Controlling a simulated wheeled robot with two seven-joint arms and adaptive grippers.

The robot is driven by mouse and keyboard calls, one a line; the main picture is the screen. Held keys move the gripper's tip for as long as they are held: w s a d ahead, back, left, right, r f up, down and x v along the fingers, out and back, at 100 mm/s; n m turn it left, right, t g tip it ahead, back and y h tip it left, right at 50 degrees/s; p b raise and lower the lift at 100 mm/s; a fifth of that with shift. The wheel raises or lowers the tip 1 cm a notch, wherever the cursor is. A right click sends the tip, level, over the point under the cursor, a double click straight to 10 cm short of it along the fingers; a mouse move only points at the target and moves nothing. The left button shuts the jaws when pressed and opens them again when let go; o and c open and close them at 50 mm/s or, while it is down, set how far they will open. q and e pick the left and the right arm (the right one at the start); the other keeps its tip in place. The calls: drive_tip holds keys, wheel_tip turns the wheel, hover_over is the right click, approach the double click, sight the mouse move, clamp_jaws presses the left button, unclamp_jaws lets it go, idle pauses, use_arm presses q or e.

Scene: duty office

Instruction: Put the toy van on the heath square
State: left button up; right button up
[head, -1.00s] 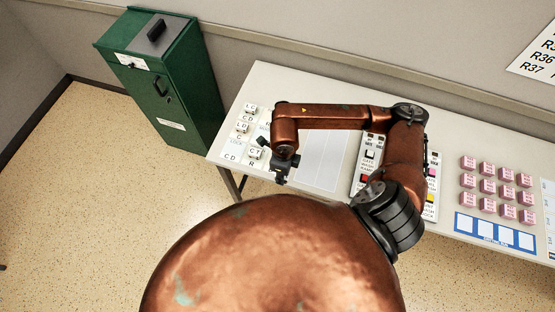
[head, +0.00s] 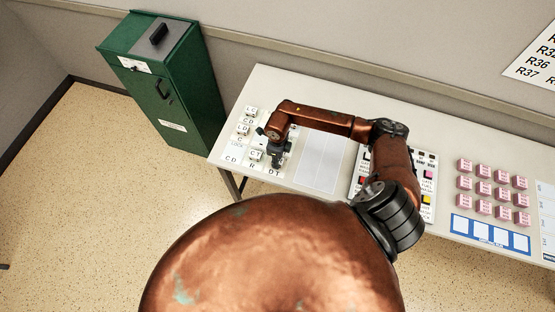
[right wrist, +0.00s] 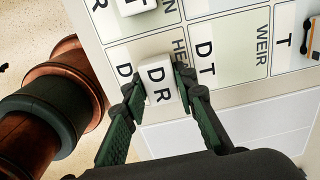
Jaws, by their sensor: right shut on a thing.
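My right gripper (right wrist: 158,84) is shut on a white block (right wrist: 157,80) lettered DR, with one dark green finger on each side. In the right wrist view the block is over or on a pale square (right wrist: 150,47) whose label starts HE; the rest is hidden. I cannot tell whether the block touches the board. In the head view the right gripper (head: 278,158) is over the lettered board at the table's left end, and the block is not clear there. I make out no toy van in any view. My left gripper is not in view.
A WEIR square (right wrist: 240,48) lies beside the HE square. Several white lettered blocks (head: 251,110) stand on the board's left. A blank panel (head: 318,160), a panel of coloured keys (head: 428,174) and pink blocks (head: 483,171) lie further right. A green cabinet (head: 165,90) stands left.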

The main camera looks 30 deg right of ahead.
drive_tip(key=shift+f, duration=0.2)
drive_tip(key=shift+f, duration=0.1)
drive_tip(key=shift+f, duration=0.1)
drive_tip(key=o, duration=1.1)
drive_tip(key=shift+c, duration=0.2)
drive_tip(key=shift+r, duration=0.35)
wheel_tip(320, 180, up, 12)
drive_tip(key=b, duration=0.1)
drive_tip(key=shift+f+b, duration=0.15)
drive_tip(key=shift+b, duration=0.2)
